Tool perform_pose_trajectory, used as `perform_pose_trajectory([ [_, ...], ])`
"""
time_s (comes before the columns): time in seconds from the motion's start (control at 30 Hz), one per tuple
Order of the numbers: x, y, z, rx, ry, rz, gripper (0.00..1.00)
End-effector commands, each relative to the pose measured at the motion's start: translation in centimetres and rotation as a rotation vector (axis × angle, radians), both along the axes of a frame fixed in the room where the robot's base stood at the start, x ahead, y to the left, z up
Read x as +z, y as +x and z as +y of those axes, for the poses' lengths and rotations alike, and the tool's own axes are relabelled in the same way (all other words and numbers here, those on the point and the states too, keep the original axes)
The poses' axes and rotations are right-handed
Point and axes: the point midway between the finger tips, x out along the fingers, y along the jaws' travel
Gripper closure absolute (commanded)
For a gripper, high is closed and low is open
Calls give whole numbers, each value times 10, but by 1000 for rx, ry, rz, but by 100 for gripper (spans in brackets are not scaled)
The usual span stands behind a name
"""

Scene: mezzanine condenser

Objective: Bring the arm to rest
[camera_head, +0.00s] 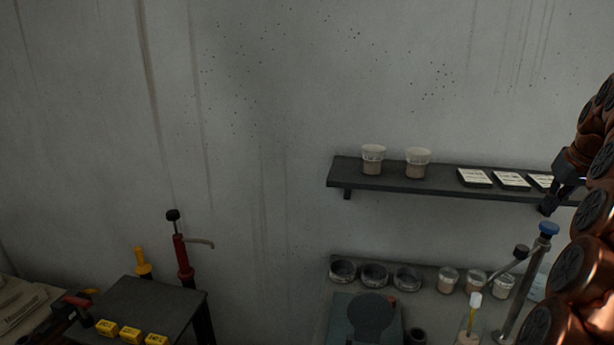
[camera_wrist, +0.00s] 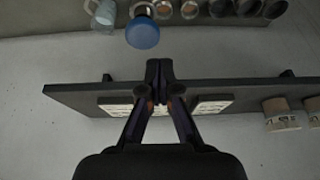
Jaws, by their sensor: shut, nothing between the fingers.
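My arm (camera_head: 585,260), copper-coloured, rises along the right edge in the head view. My gripper (camera_head: 549,205) is dark and hangs at the right part of the wall shelf (camera_head: 400,187), overlapping it in the picture. Whether it touches the shelf I cannot tell. In the wrist view my gripper (camera_wrist: 159,72) is shut, its fingertips together and empty. Behind the fingers in that view lie pale labelled cards (camera_wrist: 212,106) on the shelf (camera_wrist: 80,95).
Two cups (camera_head: 373,158) (camera_head: 417,162) and cards (camera_head: 474,178) stand on the shelf. Below are several dishes and jars (camera_head: 448,280) and a blue-topped post (camera_head: 548,229). A dark table (camera_head: 150,300) with yellow blocks (camera_head: 131,334) is at lower left. The upper wall is clear.

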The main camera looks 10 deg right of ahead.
Motion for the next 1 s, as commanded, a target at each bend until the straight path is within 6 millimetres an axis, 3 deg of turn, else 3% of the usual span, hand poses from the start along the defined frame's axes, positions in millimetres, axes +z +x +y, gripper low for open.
perform_pose_trajectory([
  [0.23, -11, 7, 94, 98, 53, 52, 100],
  [0.47, -29, -8, 182, 177, 89, 121, 100],
  [0.67, -50, -37, 249, 230, 106, 184, 100],
  [1.0, -95, -116, 340, 291, 111, 304, 100],
])
